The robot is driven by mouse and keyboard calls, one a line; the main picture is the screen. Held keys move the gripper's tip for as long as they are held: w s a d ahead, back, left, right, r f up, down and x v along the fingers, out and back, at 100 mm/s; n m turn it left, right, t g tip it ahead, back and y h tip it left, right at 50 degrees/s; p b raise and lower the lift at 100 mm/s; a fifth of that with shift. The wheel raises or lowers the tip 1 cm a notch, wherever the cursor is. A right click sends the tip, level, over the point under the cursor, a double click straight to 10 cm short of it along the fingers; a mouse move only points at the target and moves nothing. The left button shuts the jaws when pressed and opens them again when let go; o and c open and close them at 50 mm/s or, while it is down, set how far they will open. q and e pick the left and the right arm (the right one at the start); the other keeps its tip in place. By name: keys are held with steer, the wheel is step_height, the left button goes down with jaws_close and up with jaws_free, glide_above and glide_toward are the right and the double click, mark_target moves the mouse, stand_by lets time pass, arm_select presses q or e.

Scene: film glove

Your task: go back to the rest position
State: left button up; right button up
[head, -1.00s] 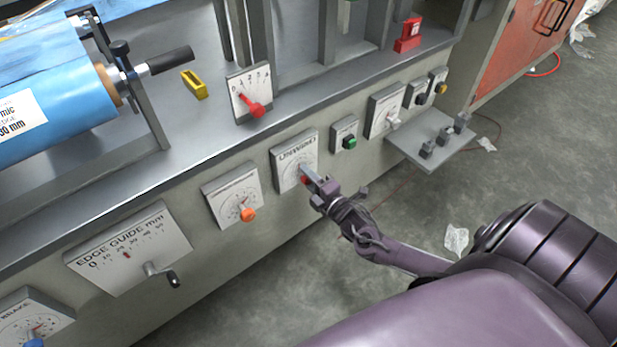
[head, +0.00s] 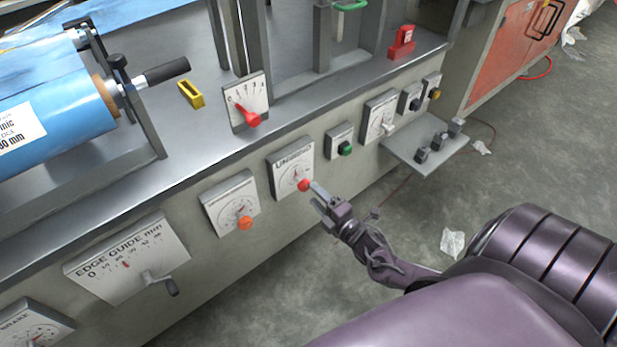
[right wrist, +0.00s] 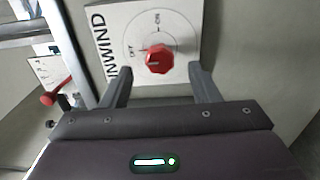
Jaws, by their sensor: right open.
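My right gripper (head: 322,194) is in front of the machine's front panel, just right of and below the UNWIND dial. Its jaws are open and empty. The UNWIND dial plate (head: 286,158) carries a red knob (head: 304,185). In the right wrist view the red knob (right wrist: 158,58) lies ahead of and between the two open fingers (right wrist: 160,88), apart from them. My left gripper is not in view.
Along the panel are an orange knob (head: 245,223), the edge guide crank (head: 160,281), a green button (head: 346,148) and a small grey shelf (head: 400,152) jutting out. A red lever (head: 250,119) stands on the ledge above. Open floor (head: 390,225) lies to the right.

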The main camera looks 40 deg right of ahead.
steer(key=shift+s+d, duration=0.1)
steer(key=shift+s, duration=0.95)
